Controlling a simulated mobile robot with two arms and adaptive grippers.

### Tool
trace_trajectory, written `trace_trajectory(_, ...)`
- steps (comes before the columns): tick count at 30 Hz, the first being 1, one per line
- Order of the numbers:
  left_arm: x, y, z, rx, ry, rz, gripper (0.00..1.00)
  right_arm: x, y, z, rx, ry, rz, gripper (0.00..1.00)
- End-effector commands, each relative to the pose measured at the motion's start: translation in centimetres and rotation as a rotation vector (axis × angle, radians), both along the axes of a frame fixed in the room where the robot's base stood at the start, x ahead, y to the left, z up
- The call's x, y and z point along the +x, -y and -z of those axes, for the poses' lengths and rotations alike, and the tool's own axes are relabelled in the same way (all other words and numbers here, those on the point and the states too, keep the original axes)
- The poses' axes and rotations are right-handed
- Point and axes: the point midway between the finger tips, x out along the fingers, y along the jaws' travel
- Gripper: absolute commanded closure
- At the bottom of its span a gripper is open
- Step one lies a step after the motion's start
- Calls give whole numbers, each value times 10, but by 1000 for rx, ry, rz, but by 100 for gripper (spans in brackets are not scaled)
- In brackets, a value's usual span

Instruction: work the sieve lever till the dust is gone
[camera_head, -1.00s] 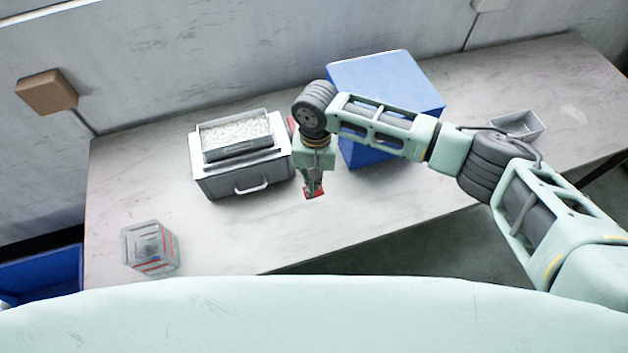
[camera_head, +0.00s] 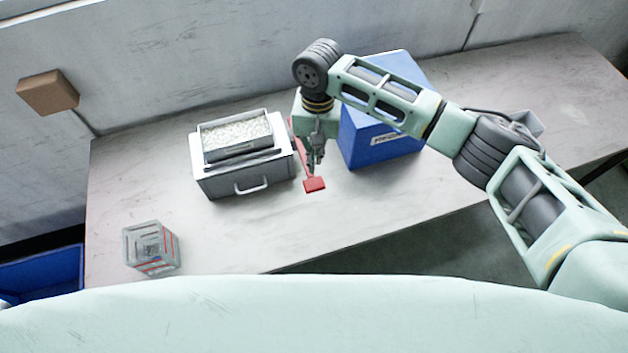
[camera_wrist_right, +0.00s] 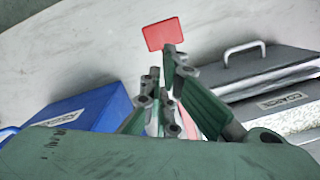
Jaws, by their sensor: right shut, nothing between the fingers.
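The sieve box (camera_head: 235,158) stands on the table at centre left, with pale granules (camera_head: 236,134) heaped in its top tray. Its red lever (camera_head: 315,185) sticks out on the box's right side, with a flat red paddle at the end; the paddle also shows in the right wrist view (camera_wrist_right: 162,34). My right gripper (camera_head: 314,168) is shut and empty, just behind and above the paddle. In the wrist view its fingertips (camera_wrist_right: 165,62) are close to the paddle; I cannot tell whether they touch it. Whether dust is among the granules is too small to tell. My left gripper is not in view.
A blue labelled box (camera_head: 382,140) stands close to the right of my right gripper. A grey tray (camera_head: 526,122) is partly hidden behind my arm.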

Motion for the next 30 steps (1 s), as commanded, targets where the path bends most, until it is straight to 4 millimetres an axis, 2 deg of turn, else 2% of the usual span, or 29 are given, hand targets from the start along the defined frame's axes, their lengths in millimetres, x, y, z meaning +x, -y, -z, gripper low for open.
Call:
trace_trajectory(3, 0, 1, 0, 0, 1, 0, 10, 4, 0, -27, 1, 3, -2, 100)
trace_trajectory(10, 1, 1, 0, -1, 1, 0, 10, 6, 0, -58, 1, 1, -1, 100)
trace_trajectory(15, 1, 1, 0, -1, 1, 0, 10, 6, 1, -65, 0, 0, 0, 100)
trace_trajectory(30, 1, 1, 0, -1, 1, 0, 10, 7, 1, -65, 0, 0, 0, 100)
